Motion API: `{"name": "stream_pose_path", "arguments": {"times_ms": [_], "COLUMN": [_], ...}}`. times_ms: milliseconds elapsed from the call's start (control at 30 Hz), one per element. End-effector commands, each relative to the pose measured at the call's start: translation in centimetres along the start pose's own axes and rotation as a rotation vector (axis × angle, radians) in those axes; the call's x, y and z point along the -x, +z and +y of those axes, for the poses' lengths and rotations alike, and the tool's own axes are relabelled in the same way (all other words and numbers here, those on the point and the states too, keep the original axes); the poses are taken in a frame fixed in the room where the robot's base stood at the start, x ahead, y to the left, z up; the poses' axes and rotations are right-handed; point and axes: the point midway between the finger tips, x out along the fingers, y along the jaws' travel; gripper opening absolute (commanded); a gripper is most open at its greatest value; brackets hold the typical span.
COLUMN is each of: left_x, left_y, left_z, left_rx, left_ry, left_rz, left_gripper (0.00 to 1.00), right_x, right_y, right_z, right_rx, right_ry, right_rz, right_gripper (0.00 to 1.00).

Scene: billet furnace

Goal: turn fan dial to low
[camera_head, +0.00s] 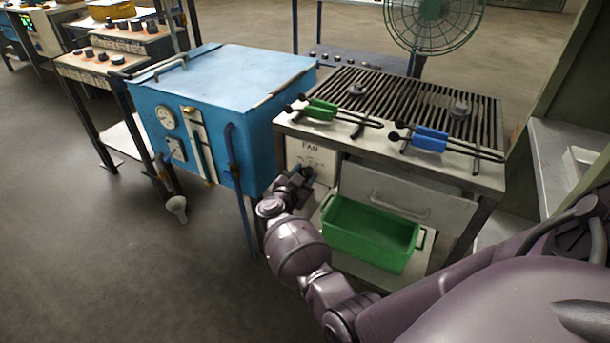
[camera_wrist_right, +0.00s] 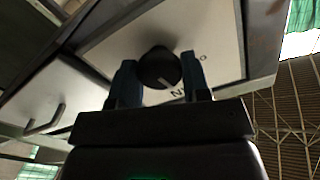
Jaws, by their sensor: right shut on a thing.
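The white fan panel (camera_head: 305,154), marked FAN, is on the front left of the grill stand. In the head view, my right gripper (camera_head: 304,174) is at this panel and hides most of the dial. In the right wrist view, the black round fan dial (camera_wrist_right: 159,66) sits on the pale panel (camera_wrist_right: 215,40). The two blue fingers of my right gripper (camera_wrist_right: 160,76) are on either side of it, shut on it. A small light mark shows on the dial's edge towards the gripper. The setting it points to cannot be read. My left gripper is not in view.
A green bin (camera_head: 370,236) stands on the shelf below the drawer (camera_head: 405,198). Green tongs (camera_head: 322,110) and blue tongs (camera_head: 430,140) lie on the grill. A blue furnace box (camera_head: 225,75) with gauges stands left. A round fan (camera_head: 433,20) is behind. Floor at left is clear.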

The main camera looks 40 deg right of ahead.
Motion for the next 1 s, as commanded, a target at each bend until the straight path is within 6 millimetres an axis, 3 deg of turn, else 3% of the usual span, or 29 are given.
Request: {"name": "stream_pose_path", "arguments": {"times_ms": [400,900,933,1000], "left_x": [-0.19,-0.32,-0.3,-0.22], "left_y": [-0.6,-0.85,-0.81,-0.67], "left_z": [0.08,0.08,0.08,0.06], "left_rx": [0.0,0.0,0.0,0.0], "left_ry": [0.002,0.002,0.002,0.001], "left_rz": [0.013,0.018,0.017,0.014], "left_gripper": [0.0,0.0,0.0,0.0], "right_x": [0.09,0.09,0.09,0.08], "right_y": [0.11,0.12,0.12,0.11], "right_z": [0.05,0.06,0.06,0.06], "right_rx": [-0.168,-0.184,-0.184,-0.184], "right_ry": [0.001,0.001,0.001,0.001], "right_rz": [-0.001,-0.001,-0.001,-0.001], "right_gripper": [0.2,0.2,0.48,0.58]}}
